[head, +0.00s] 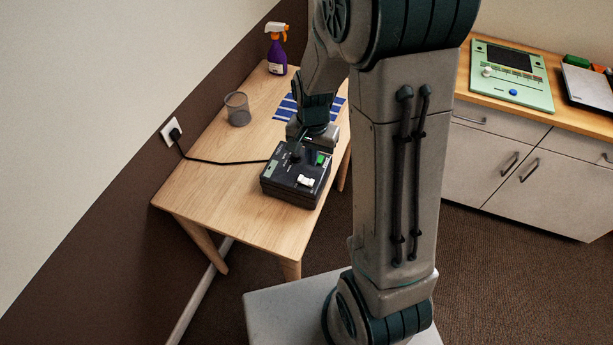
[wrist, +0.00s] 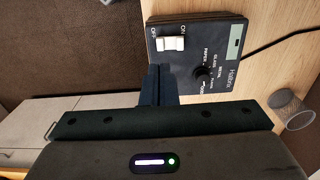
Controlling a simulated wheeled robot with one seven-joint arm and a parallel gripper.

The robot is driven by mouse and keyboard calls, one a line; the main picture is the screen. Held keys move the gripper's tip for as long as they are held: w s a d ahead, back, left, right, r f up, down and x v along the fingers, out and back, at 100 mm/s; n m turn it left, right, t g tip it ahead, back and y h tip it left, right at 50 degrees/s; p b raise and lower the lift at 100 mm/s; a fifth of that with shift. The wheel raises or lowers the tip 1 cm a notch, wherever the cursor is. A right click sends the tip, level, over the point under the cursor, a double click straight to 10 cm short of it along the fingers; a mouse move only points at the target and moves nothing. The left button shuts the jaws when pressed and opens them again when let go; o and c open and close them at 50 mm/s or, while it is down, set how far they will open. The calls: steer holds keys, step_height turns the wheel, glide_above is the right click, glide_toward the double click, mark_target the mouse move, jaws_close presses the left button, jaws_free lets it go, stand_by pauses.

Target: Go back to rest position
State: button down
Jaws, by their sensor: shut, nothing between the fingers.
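My gripper (head: 297,149) is shut and empty, low over the far side of a black control box (head: 283,191) on the wooden table. In the wrist view, the shut fingers (wrist: 158,82) overlap the box's (wrist: 217,33) edge; I cannot tell whether they touch it. The box has a white rocker switch (wrist: 171,43), a black knob (wrist: 203,73) with printed labels around it, and a small pale panel. A green part (head: 320,158) shows on the box in the head view; the fingers and hand hide part of the box top.
The wooden table (head: 200,185) also holds a mesh cup (head: 237,109), a purple spray bottle (head: 277,55) and a blue striped sheet (head: 287,107). A black cable runs from the box to a wall socket (head: 172,131). A cabinet (head: 485,160) with a green device (head: 510,75) stands right.

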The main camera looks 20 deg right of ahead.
stand_by(0.4)
steer(key=s+r+n+t, duration=0.3)
steer(key=s+r+n, duration=0.4)
steer(key=s+r, duration=0.7)
steer(key=shift+s+r+t, duration=0.15)
steer(key=shift+r+t, duration=0.25)
steer(key=shift+r, duration=1.4)
steer(key=shift+d, duration=0.1)
